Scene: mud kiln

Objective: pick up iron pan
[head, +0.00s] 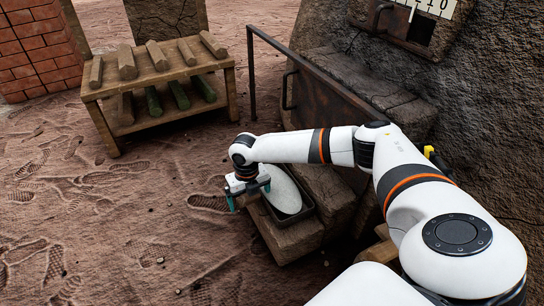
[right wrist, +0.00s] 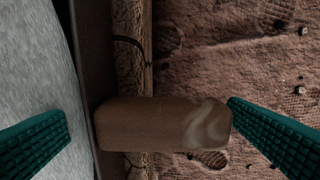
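The iron pan (head: 293,218) is a dark, low-rimmed vessel on a stone step, holding a pale, long mass (head: 283,188). In the right wrist view its dark wall (right wrist: 92,60) runs up the left side, and a brown, wood-grained piece that looks like its handle (right wrist: 150,123) sticks out to the right. My right gripper (head: 249,193) is at the pan's left side. Its teal fingers are wide apart, one over the pale mass and one by the handle's outer end. Contact with that end cannot be told. My left gripper is not in view.
A wooden rack (head: 160,75) with several logs stands at the back left, beside a brick wall (head: 35,45). A rusty metal panel (head: 320,90) and the mud kiln wall (head: 490,110) rise behind and right of the pan. The footprinted ground at left is clear.

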